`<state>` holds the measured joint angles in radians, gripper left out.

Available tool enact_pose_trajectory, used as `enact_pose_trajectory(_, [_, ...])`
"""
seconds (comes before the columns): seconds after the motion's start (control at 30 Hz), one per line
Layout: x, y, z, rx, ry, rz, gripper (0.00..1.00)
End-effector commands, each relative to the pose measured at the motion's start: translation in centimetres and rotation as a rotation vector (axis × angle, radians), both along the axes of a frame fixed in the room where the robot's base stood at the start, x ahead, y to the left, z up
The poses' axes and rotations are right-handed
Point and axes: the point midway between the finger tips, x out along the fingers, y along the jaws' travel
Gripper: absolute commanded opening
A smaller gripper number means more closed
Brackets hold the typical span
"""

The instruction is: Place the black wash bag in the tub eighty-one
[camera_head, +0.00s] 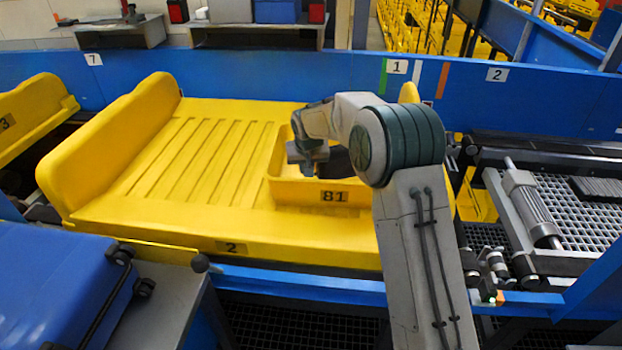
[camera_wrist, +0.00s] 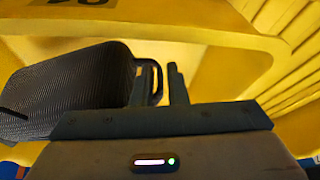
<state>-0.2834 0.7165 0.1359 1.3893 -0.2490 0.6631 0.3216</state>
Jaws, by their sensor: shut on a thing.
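The black wash bag (camera_wrist: 70,88) shows at the left of the wrist view, dark and textured, with a loop handle at its right end. My gripper (camera_wrist: 162,75) is shut on that handle, with the bag beside the fingers. The tub eighty-one (camera_head: 320,196) is a yellow open box marked 81, on the right part of a large yellow tray (camera_head: 190,218). My gripper (camera_head: 307,160) points down at the tub's opening in the head view. The bag is mostly hidden there by my arm. I cannot tell whether it touches the tub's floor.
The tray marked 2 has a raised left end and a bare ribbed floor left of the tub. A blue rail (camera_head: 280,82) runs behind. Conveyor machinery (camera_head: 530,208) lies to the right.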

Motion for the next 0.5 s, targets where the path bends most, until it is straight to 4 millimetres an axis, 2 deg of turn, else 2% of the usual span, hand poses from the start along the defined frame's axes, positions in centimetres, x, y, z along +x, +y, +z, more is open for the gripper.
enact_pose_trajectory(0.17, [0.0, 0.0, -1.2, 0.000, -0.002, 0.002, 0.00])
enact_pose_trajectory(0.4, [0.0, 0.1, -4.2, -0.001, -0.001, 0.002, 0.00])
enact_pose_trajectory(0.5, [0.0, 0.1, -4.6, 0.000, -0.003, 0.002, 0.00])
